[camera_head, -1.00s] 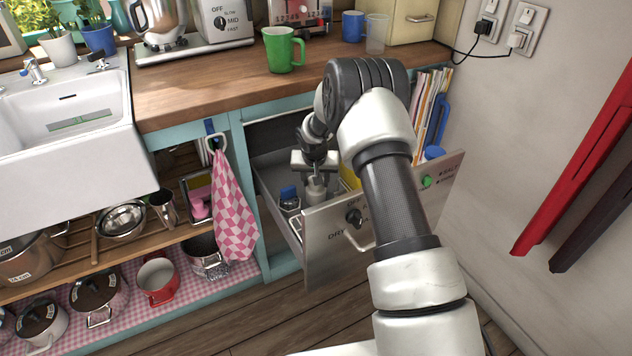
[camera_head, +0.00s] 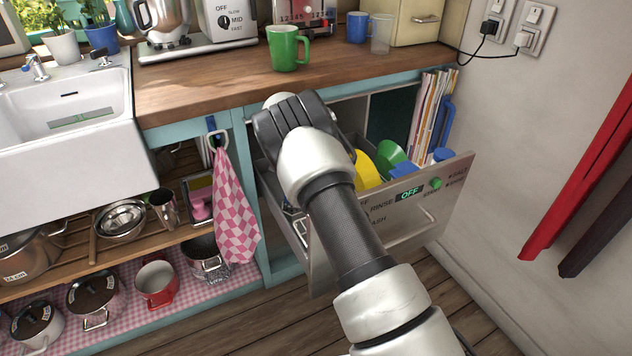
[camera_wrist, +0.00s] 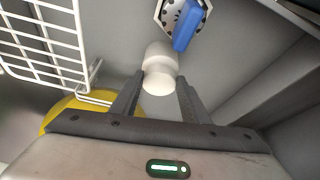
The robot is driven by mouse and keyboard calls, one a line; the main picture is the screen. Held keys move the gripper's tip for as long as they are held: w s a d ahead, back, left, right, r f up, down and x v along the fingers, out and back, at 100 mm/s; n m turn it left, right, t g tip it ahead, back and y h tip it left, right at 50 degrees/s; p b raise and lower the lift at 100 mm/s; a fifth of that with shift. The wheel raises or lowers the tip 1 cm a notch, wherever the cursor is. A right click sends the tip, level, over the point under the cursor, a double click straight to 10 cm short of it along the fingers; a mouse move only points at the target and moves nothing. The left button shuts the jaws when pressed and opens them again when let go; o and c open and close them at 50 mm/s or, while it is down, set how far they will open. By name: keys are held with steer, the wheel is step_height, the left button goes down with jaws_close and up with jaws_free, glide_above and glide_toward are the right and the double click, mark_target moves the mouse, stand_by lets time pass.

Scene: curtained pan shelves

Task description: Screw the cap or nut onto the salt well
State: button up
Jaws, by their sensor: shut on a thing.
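In the wrist view, my gripper (camera_wrist: 160,80) has its two fingers on either side of a smooth white rounded piece (camera_wrist: 159,62), probably the cap, and is shut on it. Beyond it, a white perforated hexagonal part (camera_wrist: 200,22) with a blue piece (camera_wrist: 187,25) shows at the top edge. I cannot tell for sure which part is the salt well. In the head view, my arm hides the gripper and the held piece. The open dishwasher drawer (camera_head: 408,215) has a steel front with "SALT" lettering at its right.
In the wrist view, a white wire rack (camera_wrist: 45,40) stands close on the left, with a yellow dish (camera_wrist: 62,105) below it. A grey wall lies at right. In the head view, yellow (camera_head: 367,170) and green (camera_head: 390,157) dishes sit in the drawer. A green mug (camera_head: 284,48) stands on the counter.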

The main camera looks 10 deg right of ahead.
steer(key=m, duration=0.1)
steer(key=d+m+g, duration=0.1)
steer(key=m, duration=0.2)
steer(key=shift+d+m+g+h, duration=0.3)
steer(key=shift+d+g+h, duration=0.1)
steer(key=shift+c, duration=0.5)
steer(key=shift+m+g, duration=0.4)
steer(key=shift+m, duration=0.7)
steer(key=o, duration=1.2)
steer(key=shift+a, duration=0.15)
